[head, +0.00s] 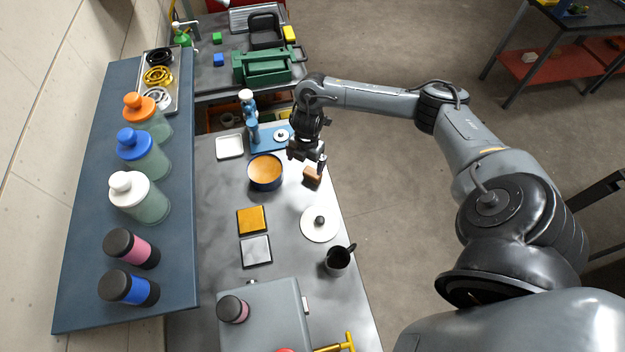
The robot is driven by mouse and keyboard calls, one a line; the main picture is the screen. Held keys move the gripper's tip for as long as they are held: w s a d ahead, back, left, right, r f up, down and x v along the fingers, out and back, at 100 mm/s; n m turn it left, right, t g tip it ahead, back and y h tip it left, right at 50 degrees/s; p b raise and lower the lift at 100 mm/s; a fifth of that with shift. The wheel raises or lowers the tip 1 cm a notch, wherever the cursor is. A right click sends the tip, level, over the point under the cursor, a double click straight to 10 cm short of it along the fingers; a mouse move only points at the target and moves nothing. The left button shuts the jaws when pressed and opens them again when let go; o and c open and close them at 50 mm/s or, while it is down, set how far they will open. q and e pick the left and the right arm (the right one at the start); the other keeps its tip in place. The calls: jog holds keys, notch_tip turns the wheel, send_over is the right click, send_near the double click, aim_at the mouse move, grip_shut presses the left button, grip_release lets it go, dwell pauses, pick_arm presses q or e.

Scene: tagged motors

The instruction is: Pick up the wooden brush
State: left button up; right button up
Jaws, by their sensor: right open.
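A small brown block-shaped object, which looks like the wooden brush (311,178), lies near the right edge of the grey table. My right gripper (313,162) is just above and behind it, pointing down with its fingers open. One dark finger reaches down close to the brush's right side. I cannot tell whether it touches the brush, and the gripper hides part of its far side. My left gripper is not in view.
An orange-topped round pot (265,172) stands left of the brush. A white round lid (319,224) and a dark mug (339,259) are nearer. A blue device (262,137) stands behind. A raised shelf (86,220) with bottles runs along the left.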

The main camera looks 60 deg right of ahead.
aim_at(312, 172)
jog(key=d, duration=0.1)
jog(key=s+d, duration=0.1)
jog(key=shift+d+f+m+g+b, duration=0.1)
jog(key=shift+d+m+g+b, duration=0.2)
jog(key=shift+d, duration=0.1)
notch_tip(312, 172, down, 4)
jog(key=shift+s, duration=0.15)
jog(key=shift+a+f, duration=0.2)
jog(key=shift+f, duration=2.7)
jog(key=c, duration=1.1)
jog(key=shift+c, duration=0.3)
jog(key=shift+r, duration=0.1)
